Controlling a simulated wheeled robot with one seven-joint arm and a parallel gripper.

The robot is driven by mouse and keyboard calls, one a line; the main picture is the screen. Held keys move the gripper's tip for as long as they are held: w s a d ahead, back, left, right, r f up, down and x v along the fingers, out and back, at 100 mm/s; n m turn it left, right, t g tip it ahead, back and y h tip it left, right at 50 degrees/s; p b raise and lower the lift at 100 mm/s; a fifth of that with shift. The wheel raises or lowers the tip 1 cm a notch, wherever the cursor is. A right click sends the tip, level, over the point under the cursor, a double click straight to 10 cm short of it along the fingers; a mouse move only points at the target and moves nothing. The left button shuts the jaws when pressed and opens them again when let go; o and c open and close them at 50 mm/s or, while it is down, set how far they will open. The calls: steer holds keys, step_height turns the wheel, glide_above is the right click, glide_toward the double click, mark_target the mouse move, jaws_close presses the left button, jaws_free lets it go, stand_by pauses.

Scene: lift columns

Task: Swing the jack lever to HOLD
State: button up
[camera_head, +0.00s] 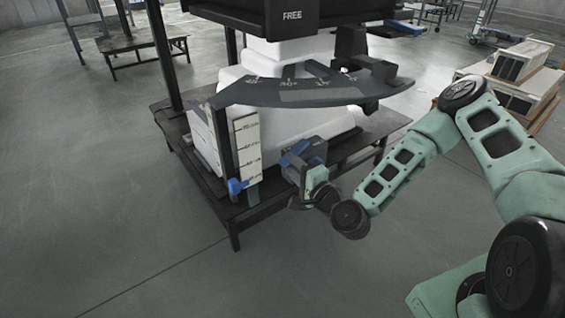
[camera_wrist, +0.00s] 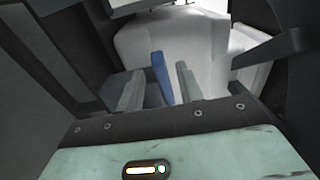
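A black overhead box (camera_head: 293,22) carries the word FREE; I see no HOLD label. Below it is a dark arc-shaped plate (camera_head: 320,93) with angle marks. A blue piece (camera_head: 237,187) sits at the foot of a white scale board. My gripper (camera_head: 303,156) is low in front of the white stacked blocks, right of the scale. In the wrist view, a blue bar (camera_wrist: 162,80) shows between my gripper's two grey fingers (camera_wrist: 160,72), which stand apart with narrow gaps beside it. I cannot tell whether this bar is the jack lever or how deep it sits.
A dark low table (camera_head: 220,208) carries the white blocks (camera_head: 280,125) and the scale board (camera_head: 247,148). Dark posts rise at its left. Wooden crates (camera_head: 515,75) stand at the right.

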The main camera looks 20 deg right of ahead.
mark_target(283, 157)
steer(key=shift+b+x, duration=0.75)
steer(key=shift+x, duration=2)
jaws_close()
